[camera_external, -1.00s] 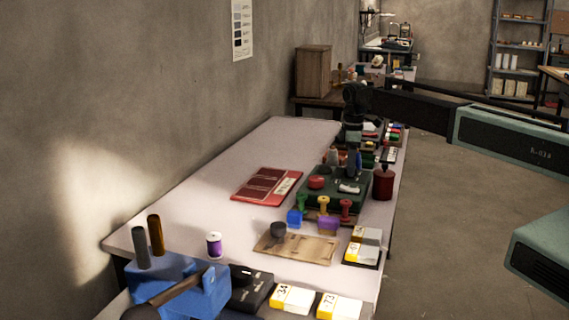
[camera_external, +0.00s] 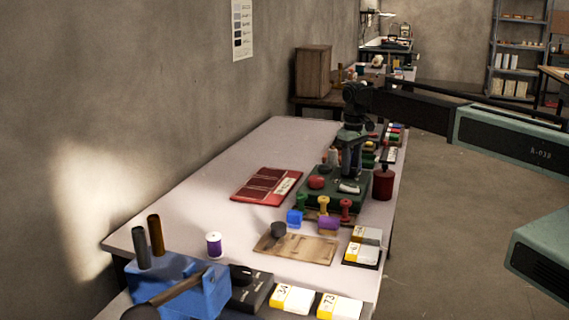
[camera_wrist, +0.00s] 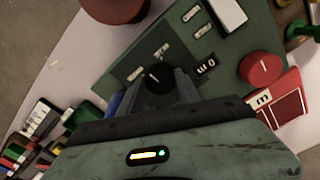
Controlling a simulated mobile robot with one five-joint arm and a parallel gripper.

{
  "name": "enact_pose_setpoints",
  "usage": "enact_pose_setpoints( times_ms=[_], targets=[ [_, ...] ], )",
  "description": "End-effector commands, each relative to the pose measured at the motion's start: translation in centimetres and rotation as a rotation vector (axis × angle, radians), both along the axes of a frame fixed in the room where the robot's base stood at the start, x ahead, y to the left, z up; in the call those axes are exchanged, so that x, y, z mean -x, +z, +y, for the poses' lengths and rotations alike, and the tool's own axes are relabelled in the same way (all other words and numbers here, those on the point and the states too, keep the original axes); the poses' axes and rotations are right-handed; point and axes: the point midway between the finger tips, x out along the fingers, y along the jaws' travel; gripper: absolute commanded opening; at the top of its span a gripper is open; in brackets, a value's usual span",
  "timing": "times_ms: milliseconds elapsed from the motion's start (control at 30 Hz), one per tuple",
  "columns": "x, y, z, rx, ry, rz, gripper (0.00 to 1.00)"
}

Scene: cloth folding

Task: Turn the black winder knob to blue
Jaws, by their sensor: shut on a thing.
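The black winder knob (camera_wrist: 159,78) is on a dark green box (camera_wrist: 150,38), with a small pale mark on its top. My gripper (camera_wrist: 160,88) has its two fingers around the knob and is shut on it. In the external view my gripper (camera_external: 350,172) points straight down onto the green box (camera_external: 327,203), and its fingers hide the knob. Small pale labels (camera_wrist: 161,50) lie around the knob, but their writing is too small to read. A blue patch (camera_wrist: 113,104) shows beside the left finger, partly hidden.
The box also carries a red knob (camera_wrist: 261,69) and a white lever (camera_wrist: 229,14). A dark red cylinder (camera_external: 383,183) stands close at its right. Several coloured stamps (camera_external: 323,205) stand in front.

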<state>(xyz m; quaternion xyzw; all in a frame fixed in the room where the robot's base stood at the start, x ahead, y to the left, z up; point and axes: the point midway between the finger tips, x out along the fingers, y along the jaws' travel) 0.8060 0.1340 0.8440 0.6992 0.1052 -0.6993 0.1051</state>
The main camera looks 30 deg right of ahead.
Motion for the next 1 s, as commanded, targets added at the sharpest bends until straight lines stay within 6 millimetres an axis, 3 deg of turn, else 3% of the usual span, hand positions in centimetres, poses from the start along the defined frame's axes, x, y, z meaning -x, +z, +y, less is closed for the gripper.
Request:
enact_pose_setpoints(
  times_ms=[600,1000],
  targets=[
    [-0.03,0.00,0.01,0.001,-0.572,-0.001,0.00],
    [-0.04,0.00,0.01,0.000,-0.820,-0.001,0.00]
  ],
)
